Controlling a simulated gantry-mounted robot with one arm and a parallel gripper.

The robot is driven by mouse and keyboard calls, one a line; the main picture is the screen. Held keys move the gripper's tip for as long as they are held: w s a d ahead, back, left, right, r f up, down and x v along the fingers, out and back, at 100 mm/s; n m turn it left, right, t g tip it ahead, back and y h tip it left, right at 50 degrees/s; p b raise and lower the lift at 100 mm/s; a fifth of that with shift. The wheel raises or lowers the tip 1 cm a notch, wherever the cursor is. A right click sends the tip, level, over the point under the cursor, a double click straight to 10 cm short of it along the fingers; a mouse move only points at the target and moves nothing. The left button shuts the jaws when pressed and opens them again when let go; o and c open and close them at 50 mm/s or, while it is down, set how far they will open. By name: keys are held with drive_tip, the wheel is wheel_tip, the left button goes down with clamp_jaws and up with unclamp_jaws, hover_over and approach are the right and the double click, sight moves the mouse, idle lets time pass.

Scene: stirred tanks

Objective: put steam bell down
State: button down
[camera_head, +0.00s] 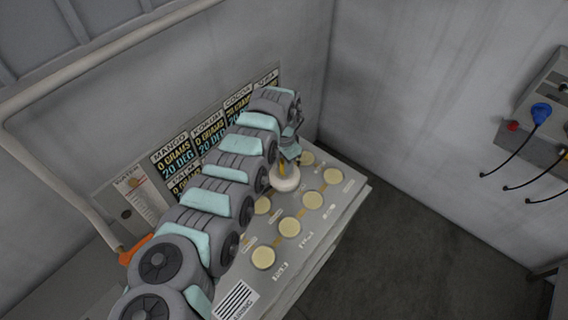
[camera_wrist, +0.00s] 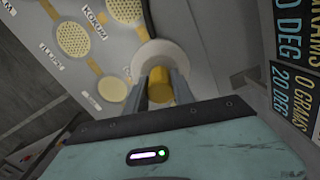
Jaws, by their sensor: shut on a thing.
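The steam bell is a white rounded piece with a yellow stem. In the head view the bell (camera_head: 286,181) is at or just above the top of the grey counter (camera_head: 345,198), among the round yellow discs. My gripper (camera_head: 284,164) is over it, shut on the stem. In the wrist view the bell's white rim (camera_wrist: 163,54) shows beyond the yellow stem (camera_wrist: 160,88), which sits between the two fingers of my gripper (camera_wrist: 160,92). Whether the bell touches the counter cannot be told.
Several perforated yellow discs (camera_head: 289,226) lie in the counter top, with labels beside them. Display panels (camera_head: 205,140) stand along the back wall. A white pipe (camera_head: 62,178) runs at the left. A wall box with a blue plug (camera_head: 541,112) and cables is at the right.

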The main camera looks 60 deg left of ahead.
drive_tip(key=shift+f, duration=0.1)
drive_tip(key=c, duration=1.1)
unclamp_jaws()
